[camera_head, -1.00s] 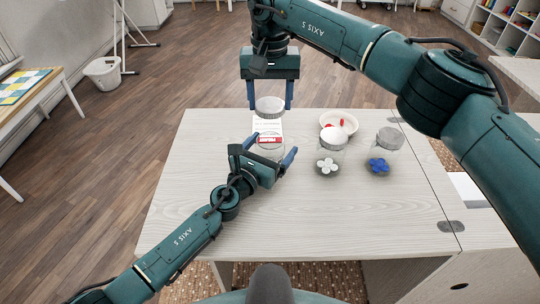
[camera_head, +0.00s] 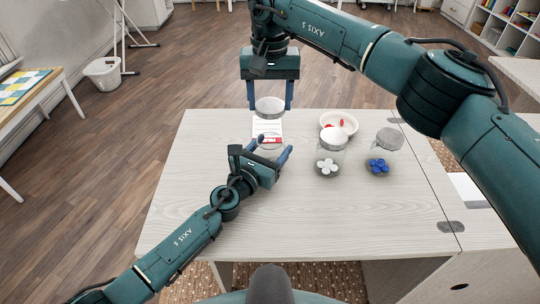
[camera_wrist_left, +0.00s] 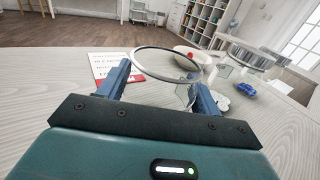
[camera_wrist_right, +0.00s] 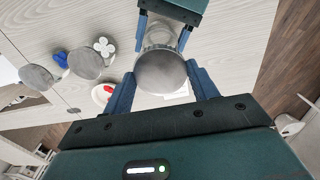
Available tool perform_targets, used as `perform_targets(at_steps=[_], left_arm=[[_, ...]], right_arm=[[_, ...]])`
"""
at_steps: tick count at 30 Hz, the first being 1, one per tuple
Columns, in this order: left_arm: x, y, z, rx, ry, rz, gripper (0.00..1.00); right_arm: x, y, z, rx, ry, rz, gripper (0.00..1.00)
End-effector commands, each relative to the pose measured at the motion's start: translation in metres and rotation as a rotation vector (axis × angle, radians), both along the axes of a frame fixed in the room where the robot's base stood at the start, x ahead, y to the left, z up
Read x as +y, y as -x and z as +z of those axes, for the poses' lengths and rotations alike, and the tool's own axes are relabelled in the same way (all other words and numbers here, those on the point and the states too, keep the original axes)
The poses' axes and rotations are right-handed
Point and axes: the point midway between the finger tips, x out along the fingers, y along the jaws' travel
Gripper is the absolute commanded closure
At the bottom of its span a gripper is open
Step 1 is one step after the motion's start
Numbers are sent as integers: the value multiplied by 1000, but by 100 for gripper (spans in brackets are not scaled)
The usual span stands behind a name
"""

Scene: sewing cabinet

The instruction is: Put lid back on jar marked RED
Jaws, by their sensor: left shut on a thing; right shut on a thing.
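A clear, open jar (camera_wrist_left: 143,67) stands near the table's far left part, between the fingers of my left gripper (camera_head: 274,149), which is shut on it. The jar also shows in the right wrist view (camera_wrist_right: 160,36). It looks empty, and I cannot read a mark on it. A round grey lid (camera_head: 270,105) is held by my right gripper (camera_head: 270,107), shut on its sides. The lid is above the jar and apart from it; in the right wrist view its round face (camera_wrist_right: 160,72) overlaps the jar's near end.
A white card (camera_wrist_left: 107,64) with red print lies behind the jar. To the right stand lidded jars with white pieces (camera_head: 327,166) and blue pieces (camera_head: 378,166). A white bowl (camera_head: 350,123) with red pieces is behind them. The table's front is clear.

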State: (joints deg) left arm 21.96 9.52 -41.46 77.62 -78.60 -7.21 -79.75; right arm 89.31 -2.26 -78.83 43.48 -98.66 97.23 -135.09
Motion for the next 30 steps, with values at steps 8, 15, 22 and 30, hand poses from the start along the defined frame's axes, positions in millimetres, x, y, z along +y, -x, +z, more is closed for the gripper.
perform_targets(at_steps=[8, 15, 22, 30], left_arm=[[0, 0, 0, 1, 0, 0, 77], [0, 0, 0, 1, 0, 0, 77], [0, 0, 0, 1, 0, 0, 77], [0, 0, 0, 1, 0, 0, 77]], right_arm=[[0, 1, -26, 2, 1, 0, 62], [0, 1, -50, -1, 0, 0, 62], [0, 1, -49, -2, 0, 0, 62], [0, 1, -51, -1, 0, 0, 62]])
